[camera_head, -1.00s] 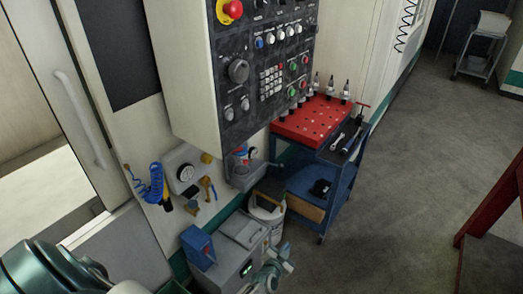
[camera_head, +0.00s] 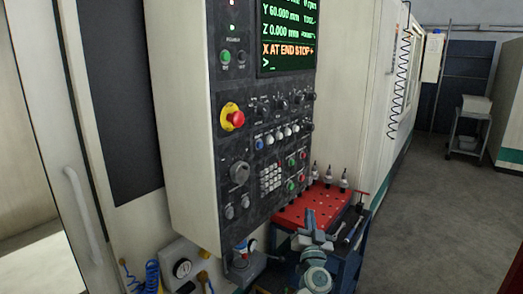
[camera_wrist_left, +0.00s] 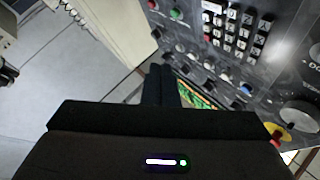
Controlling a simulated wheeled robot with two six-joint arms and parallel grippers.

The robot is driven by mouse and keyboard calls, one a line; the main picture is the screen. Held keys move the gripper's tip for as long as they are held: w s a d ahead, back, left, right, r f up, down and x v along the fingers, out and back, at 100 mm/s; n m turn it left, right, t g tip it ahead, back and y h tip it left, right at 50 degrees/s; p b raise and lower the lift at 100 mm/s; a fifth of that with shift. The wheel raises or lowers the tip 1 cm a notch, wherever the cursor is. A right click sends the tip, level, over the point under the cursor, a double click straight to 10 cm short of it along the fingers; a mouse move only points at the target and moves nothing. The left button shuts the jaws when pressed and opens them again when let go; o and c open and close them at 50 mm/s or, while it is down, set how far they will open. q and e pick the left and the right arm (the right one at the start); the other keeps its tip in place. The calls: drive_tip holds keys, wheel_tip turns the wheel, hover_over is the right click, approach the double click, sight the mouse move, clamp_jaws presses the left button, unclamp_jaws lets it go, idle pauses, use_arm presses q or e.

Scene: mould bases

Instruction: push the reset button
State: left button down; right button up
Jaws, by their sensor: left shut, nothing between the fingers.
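The control panel (camera_head: 222,130) hangs on the machine's front, with its buttons in view. I cannot read the small labels, so I cannot tell which one is the reset button. A blue button (camera_head: 259,144) starts a row of white ones. Red and green buttons (camera_head: 291,186) sit right of the keypad (camera_head: 270,178). My left gripper (camera_head: 312,236) is low, right of and below the panel. In the left wrist view its dark fingers (camera_wrist_left: 162,85) are shut and empty, with the panel beyond showing upside down. My right gripper is not in view.
A red emergency stop (camera_head: 234,118) on a yellow ring and a large knob (camera_head: 240,173) stick out of the panel. The screen (camera_head: 287,35) reads "X AT END STOP". A red-topped cart (camera_head: 303,212) with tool holders stands behind my left arm.

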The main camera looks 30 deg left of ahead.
sight(260, 145)
use_arm(q)
drive_tip(key=s+a+r+n+g+y, duration=0.1)
drive_tip(key=s+r+n+g+y, duration=0.1)
drive_tip(key=r, duration=0.8)
drive_tip(key=s+a+r+n+g+y+p, duration=0.1)
drive_tip(key=r+n+g+y, duration=0.1)
drive_tip(key=r, duration=0.8)
drive_tip(key=n+y, duration=0.1)
drive_tip(key=y, duration=0.1)
drive_tip(key=shift+s+a+n+y, duration=0.3)
drive_tip(key=shift+s+a+n, duration=0.05)
drive_tip(key=shift+a+n, duration=0.05)
drive_tip(key=a, duration=0.8)
drive_tip(key=shift+w+a+p, duration=0.3)
drive_tip(key=shift+a+p, duration=0.1)
drive_tip(key=shift+p, duration=0.05)
